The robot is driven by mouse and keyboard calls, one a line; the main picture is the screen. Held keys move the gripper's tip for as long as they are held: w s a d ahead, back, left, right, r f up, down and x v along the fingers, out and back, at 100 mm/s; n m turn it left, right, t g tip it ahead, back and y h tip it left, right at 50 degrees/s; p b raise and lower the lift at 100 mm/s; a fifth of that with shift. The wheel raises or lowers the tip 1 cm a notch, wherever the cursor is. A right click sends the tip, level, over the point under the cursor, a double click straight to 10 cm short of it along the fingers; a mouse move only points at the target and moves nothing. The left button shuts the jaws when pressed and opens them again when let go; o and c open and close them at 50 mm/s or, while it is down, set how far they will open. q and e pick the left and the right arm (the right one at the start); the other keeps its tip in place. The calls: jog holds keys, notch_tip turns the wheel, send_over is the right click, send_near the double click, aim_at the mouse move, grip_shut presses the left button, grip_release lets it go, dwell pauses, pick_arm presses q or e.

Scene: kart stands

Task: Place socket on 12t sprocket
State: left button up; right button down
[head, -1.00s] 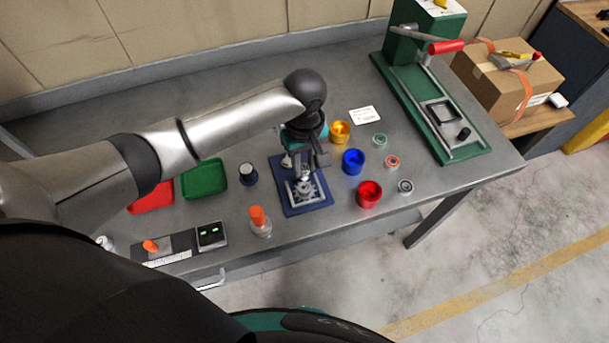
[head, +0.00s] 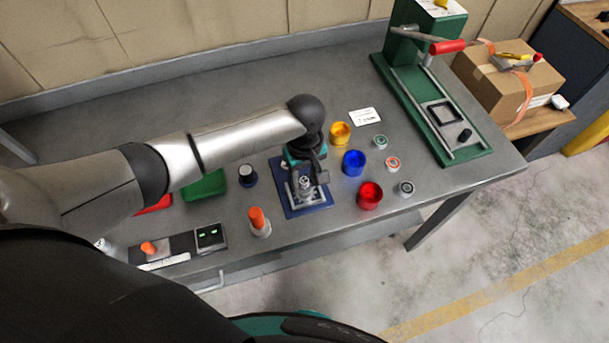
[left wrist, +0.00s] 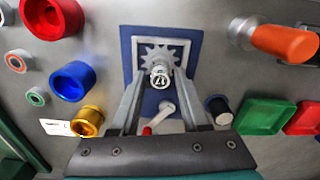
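The sprocket (left wrist: 152,54), a grey toothed wheel, lies on a blue plate with a light square frame (left wrist: 192,45). The plate also shows in the head view (head: 318,200). The socket (left wrist: 161,77), a small silver cylinder, is between the fingertips of my left gripper (left wrist: 160,72). The fingers close in on it from both sides, over the sprocket. In the head view the socket (head: 305,183) is upright above the plate's middle, below the left gripper (head: 308,178). Whether it touches the sprocket I cannot tell. My right gripper is out of view.
Yellow (head: 340,133), blue (head: 354,163) and red (head: 370,195) cups stand to the right with several small rings. A black-and-white knob (head: 247,175), an orange-topped item (head: 258,220) and a green tray (head: 205,187) are to the left. A green press (head: 440,110) stands at the right.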

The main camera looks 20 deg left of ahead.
aim_at(305, 181)
pick_arm(q)
jog(key=shift+o, duration=0.7)
notch_tip(305, 181, up, 12)
jog(key=p, duration=0.1)
jog(key=shift+r+p, duration=0.15)
jog(key=shift+p, duration=0.2)
